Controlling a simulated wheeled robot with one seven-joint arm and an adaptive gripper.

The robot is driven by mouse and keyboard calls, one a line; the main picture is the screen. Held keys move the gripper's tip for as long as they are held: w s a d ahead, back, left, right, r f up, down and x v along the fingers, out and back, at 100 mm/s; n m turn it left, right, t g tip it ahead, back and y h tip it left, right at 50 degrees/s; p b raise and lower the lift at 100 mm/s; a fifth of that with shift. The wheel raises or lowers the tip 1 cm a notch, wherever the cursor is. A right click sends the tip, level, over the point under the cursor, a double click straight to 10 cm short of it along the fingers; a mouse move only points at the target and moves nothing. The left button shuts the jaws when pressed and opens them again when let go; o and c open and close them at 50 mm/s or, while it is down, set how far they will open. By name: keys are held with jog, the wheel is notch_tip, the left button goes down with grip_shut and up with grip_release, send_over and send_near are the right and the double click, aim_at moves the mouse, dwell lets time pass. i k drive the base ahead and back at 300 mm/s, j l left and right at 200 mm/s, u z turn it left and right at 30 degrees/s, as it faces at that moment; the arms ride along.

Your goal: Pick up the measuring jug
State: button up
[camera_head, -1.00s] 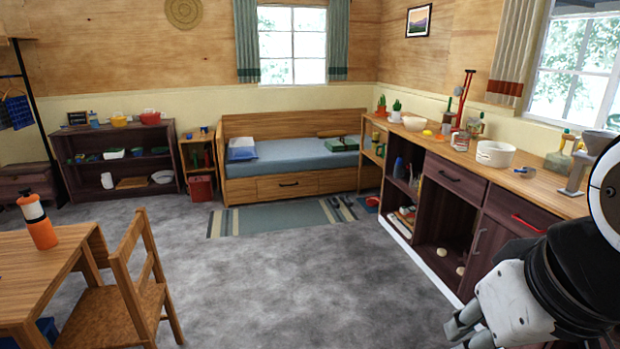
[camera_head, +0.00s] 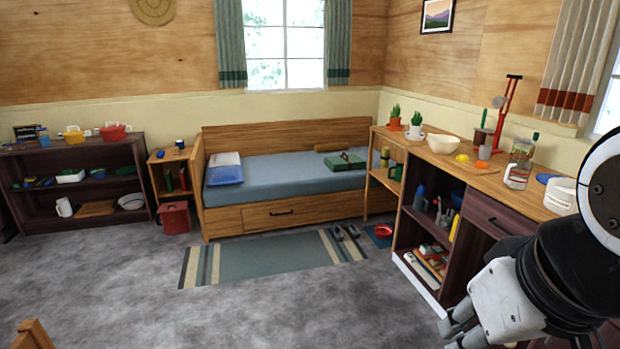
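A small clear vessel (camera_head: 517,175), which may be the measuring jug, stands upright on the wooden counter (camera_head: 465,172) at the right. A white jug (camera_head: 64,207) with a handle stands on the bottom of the dark shelf at the far left. I cannot tell for sure which one is the measuring jug. My gripper (camera_head: 457,332) is at the lower right, in front of the counter and well apart from both. Its fingers are partly cut off by the frame's lower edge. I see nothing held in it.
A striped rug (camera_head: 270,257) lies before the bed (camera_head: 290,180). Grey floor is open ahead. A chair top (camera_head: 33,334) shows at the lower left.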

aim_at(517, 173)
jog(key=i+z, duration=0.1)
jog(key=i, duration=0.5)
jog(key=i+j+z, duration=0.15)
jog(key=i, duration=0.45)
jog(key=i+j+z, duration=0.1)
jog(key=i, duration=0.5)
jog(key=i+j+z, duration=0.15)
jog(key=i+z, duration=0.3)
jog(key=i+j+z, duration=0.25)
jog(key=z, duration=0.2)
jog(key=i+j+z, duration=0.25)
jog(key=j+z, duration=0.25)
jog(key=i+j+z, duration=0.2)
jog(key=j+z, duration=0.25)
jog(key=i+j+z, duration=0.2)
jog(key=j, duration=0.2)
jog(key=j+z, duration=0.2)
jog(key=j, duration=0.15)
